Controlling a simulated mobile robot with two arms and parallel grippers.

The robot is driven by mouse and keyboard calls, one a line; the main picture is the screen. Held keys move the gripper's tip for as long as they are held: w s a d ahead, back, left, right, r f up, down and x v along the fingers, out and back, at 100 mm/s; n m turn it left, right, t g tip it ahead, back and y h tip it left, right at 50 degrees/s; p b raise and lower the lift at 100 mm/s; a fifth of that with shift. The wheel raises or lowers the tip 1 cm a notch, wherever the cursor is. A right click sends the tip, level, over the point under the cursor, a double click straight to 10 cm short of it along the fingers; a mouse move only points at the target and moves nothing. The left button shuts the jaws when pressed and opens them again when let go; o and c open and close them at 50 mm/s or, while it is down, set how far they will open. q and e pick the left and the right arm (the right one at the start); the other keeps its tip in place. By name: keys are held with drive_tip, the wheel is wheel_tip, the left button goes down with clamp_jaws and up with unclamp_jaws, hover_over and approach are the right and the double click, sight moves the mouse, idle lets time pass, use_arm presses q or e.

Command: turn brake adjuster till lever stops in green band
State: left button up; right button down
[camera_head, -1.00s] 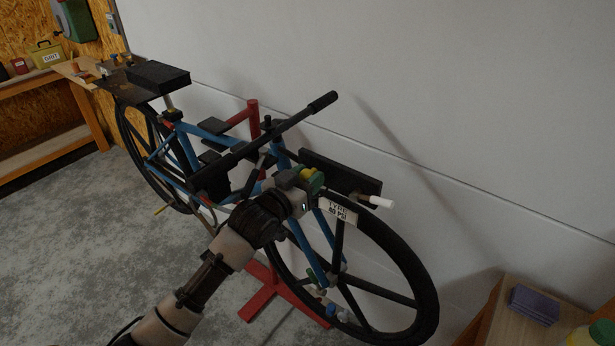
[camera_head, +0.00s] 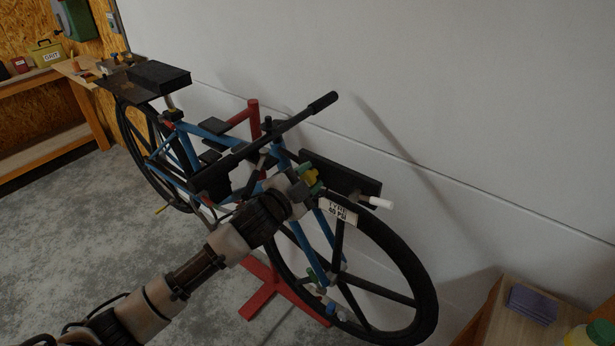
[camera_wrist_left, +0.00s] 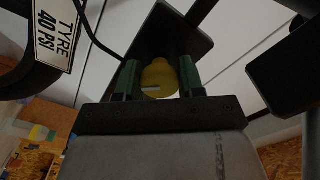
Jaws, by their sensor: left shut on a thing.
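The brake adjuster is a yellow knob (camera_wrist_left: 159,78), which also shows in the head view (camera_head: 310,177) at the front of the blue bicycle (camera_head: 208,132). My left gripper (camera_wrist_left: 159,84) is shut on it, one green finger on each side. In the head view my left gripper (camera_head: 311,180) reaches the knob from the lower left. A white-tipped rod (camera_head: 380,202), possibly the lever, sticks out right of the knob by a dark plate (camera_head: 360,183). I cannot make out a green band. My right gripper is in neither view.
The handlebar (camera_head: 290,122) passes just above my left wrist. The front wheel (camera_head: 425,290) with a tyre label (camera_head: 340,212) lies below right. A red stand (camera_head: 262,300) is on the floor. A wooden bench (camera_head: 485,330) with a purple block (camera_head: 532,304) is at lower right.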

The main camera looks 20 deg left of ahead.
use_arm(q)
drive_tip(key=shift+f+m, duration=0.1)
drive_tip(key=shift+m, duration=2)
drive_tip(key=o, duration=0.9)
